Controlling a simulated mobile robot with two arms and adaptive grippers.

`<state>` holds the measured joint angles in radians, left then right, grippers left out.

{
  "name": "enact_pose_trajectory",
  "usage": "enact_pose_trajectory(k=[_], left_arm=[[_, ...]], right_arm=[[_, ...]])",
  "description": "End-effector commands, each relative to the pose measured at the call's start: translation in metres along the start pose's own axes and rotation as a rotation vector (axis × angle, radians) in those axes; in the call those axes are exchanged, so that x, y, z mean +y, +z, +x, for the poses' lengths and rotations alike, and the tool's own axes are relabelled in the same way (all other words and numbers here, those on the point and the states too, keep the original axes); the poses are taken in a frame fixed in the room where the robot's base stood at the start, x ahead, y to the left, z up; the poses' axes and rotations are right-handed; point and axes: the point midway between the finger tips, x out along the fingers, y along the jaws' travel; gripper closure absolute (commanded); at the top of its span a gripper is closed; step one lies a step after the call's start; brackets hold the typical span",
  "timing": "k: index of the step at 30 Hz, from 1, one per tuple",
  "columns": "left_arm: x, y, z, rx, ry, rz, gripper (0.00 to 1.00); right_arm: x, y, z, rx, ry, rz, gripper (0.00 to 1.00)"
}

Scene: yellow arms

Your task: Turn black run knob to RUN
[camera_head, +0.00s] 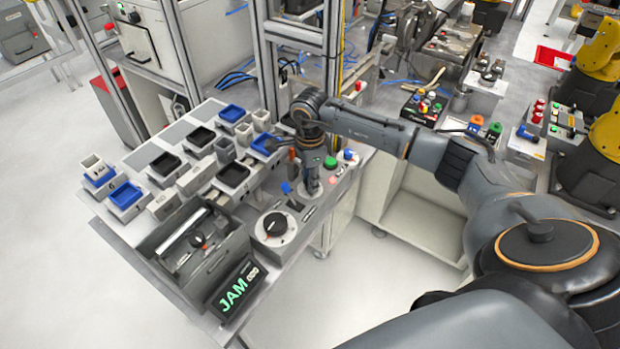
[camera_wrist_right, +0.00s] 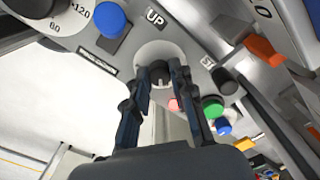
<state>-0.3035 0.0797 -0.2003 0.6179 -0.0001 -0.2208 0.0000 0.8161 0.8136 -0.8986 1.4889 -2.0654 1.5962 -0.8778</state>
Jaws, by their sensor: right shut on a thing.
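My right gripper (camera_head: 312,188) reaches down onto the control panel at the front of the bench. In the right wrist view its two fingers (camera_wrist_right: 161,72) are closed around a small dark knob (camera_wrist_right: 158,76) on a round pale plate (camera_wrist_right: 164,50); I take this for the black run knob. The fingers hide most of it, and its pointer direction and any RUN mark cannot be read. In the head view the gripper covers the knob. My left gripper is not in view.
A large dial (camera_head: 275,226) with a black knob sits left of the gripper. A screen (camera_head: 237,287) reads JAM in green. A blue switch (camera_head: 287,187), a green button (camera_head: 330,162) and an orange part (camera_wrist_right: 264,50) are close by. Trays and blocks fill the bench's left.

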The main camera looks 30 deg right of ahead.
Motion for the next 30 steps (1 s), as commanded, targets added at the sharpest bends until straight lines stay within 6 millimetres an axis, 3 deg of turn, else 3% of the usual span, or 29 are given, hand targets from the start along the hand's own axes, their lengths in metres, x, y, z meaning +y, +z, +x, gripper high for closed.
enact_pose_trajectory(k=[11,30], left_arm=[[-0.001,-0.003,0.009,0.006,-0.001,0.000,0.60],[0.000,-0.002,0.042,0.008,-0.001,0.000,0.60]], right_arm=[[0.000,0.000,0.002,0.000,0.000,0.099,1.00],[0.000,0.000,0.003,0.000,0.001,0.668,1.00]])
